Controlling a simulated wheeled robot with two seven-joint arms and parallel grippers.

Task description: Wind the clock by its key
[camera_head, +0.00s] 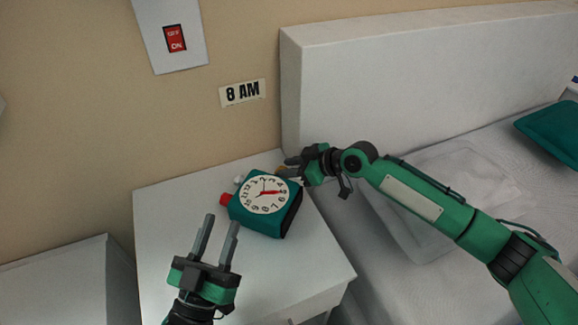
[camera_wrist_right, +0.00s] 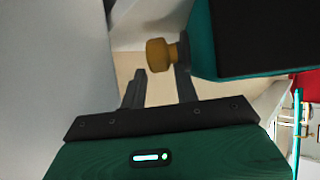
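The teal clock (camera_head: 252,217) with a white face (camera_head: 263,195) sits tilted in the picture on the white nightstand. A yellow-brown knob, perhaps the winding key (camera_wrist_right: 158,53), sticks out from the clock's side (camera_wrist_right: 205,45) in the right wrist view. My right gripper (camera_head: 287,168) is at the clock's upper right side. Its fingers (camera_wrist_right: 160,75) are apart, with the knob near the tips, overlapping the right-hand finger in the picture; I cannot tell whether they touch. My left gripper (camera_head: 219,220) is open and empty, in front of the clock.
A red button (camera_head: 226,199) and a small white knob (camera_head: 239,180) are on the clock's left side. The nightstand (camera_head: 165,220) is otherwise bare. The bed (camera_head: 470,165) is at the right. An "8 AM" sign (camera_head: 242,93) and a red switch (camera_head: 175,39) are on the wall.

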